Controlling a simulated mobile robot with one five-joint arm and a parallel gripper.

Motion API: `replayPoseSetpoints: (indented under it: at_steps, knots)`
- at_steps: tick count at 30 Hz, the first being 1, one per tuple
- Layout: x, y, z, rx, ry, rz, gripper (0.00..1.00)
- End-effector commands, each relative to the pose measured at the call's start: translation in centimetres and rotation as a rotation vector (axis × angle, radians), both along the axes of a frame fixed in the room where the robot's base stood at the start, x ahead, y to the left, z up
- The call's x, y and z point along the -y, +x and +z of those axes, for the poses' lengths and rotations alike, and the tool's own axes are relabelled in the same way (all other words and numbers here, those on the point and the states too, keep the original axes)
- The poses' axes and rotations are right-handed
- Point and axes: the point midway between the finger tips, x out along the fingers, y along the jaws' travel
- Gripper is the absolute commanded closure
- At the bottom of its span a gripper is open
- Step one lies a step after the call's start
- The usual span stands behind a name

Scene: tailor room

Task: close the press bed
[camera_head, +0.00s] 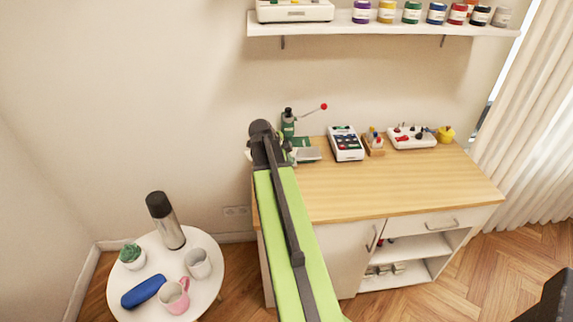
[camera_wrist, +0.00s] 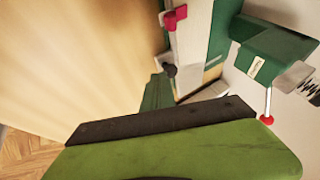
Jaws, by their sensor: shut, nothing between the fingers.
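The small green press (camera_head: 288,124) stands at the back left of the wooden worktop, with a thin lever ending in a red knob (camera_head: 324,106). Its pale grey bed plate (camera_head: 308,154) sticks out at its front right. In the wrist view the green press head (camera_wrist: 272,45) is at the upper right, near a spring and a red lever knob (camera_wrist: 267,119). My gripper (camera_wrist: 160,130) is a dark bar across the lower wrist view, shut and empty, close to the press. In the head view my arm hides part of the press, and I cannot tell whether the gripper touches it.
On the worktop (camera_head: 400,185), right of the press, are a white button box (camera_head: 346,143), a wooden rack (camera_head: 374,143), a white panel (camera_head: 411,136) and a yellow pot (camera_head: 446,134). A shelf (camera_head: 380,24) hangs above. A round table (camera_head: 208,285) stands left. The front worktop is clear.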

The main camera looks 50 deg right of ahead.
Motion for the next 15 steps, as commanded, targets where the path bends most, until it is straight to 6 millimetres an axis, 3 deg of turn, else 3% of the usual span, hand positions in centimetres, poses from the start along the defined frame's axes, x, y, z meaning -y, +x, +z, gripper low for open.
replayPoseSetpoints:
  at_steps: [8, 15]
  knots:
    - [0.4, 0.5, 0.0, 0.001, 0.000, -0.001, 1.00]
    - [3.4, 4.1, 0.0, 0.001, 0.000, -0.001, 1.00]
